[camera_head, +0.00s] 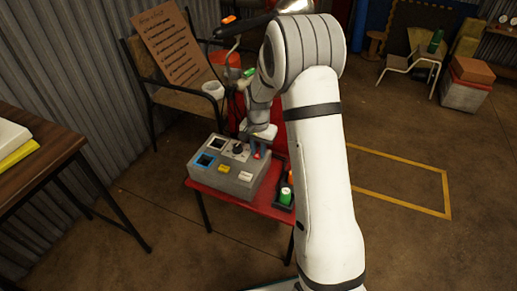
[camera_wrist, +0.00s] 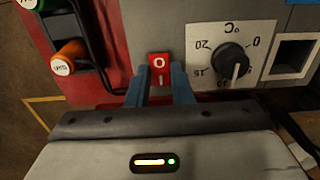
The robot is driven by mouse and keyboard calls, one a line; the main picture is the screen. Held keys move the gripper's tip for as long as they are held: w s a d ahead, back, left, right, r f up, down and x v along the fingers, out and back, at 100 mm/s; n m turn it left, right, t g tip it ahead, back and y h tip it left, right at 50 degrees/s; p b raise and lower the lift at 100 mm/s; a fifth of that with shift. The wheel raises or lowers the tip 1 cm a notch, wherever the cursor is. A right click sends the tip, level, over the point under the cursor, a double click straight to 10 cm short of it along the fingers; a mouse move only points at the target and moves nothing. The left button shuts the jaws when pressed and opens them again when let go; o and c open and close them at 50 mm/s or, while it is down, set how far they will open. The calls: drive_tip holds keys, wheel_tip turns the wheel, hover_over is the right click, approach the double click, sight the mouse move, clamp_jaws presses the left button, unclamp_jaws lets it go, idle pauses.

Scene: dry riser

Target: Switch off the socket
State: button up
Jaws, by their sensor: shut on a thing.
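A grey control box (camera_head: 225,172) stands on a red seat or small table (camera_head: 262,203). A red rocker switch (camera_wrist: 160,63) marked O, with a line mark below it, is on the box in the wrist view. The switch shows as a small red patch in the head view (camera_head: 257,155). My gripper (camera_wrist: 160,78) has its two blue fingers on either side of the switch, closed on it. In the head view my gripper (camera_head: 257,147) reaches down over the back right of the box. The switch's lower edge is close between the fingers; its exact tilt is hard to tell.
A black temperature dial (camera_wrist: 230,60) sits right of the switch, close to the fingers. Left of it, a black tray (camera_head: 283,180) holds orange (camera_wrist: 68,57) and green capped items. The box also has a yellow button (camera_head: 225,168) and a white button (camera_head: 246,176).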

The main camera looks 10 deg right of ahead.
clamp_jaws()
drive_tip(key=shift+s+a+f+t+h+b, duration=0.1)
drive_tip(key=shift+s+f+t+h+b, duration=0.15)
drive_tip(key=shift+t+h+b, duration=0.4)
drive_tip(key=shift+r+t+b, duration=0.15)
drive_tip(key=shift+t+b, duration=0.1)
drive_tip(key=shift+b, duration=0.25)
drive_tip(key=o, duration=0.7)
unclamp_jaws()
drive_tip(key=shift+a, duration=0.1)
drive_tip(key=shift+r, duration=0.15)
wheel_tip(320, 180, up, 8)
drive_tip(key=s+p, duration=0.1)
drive_tip(key=p, duration=0.2)
drive_tip(key=shift+a+f, duration=0.25)
drive_tip(key=shift+a, duration=0.2)
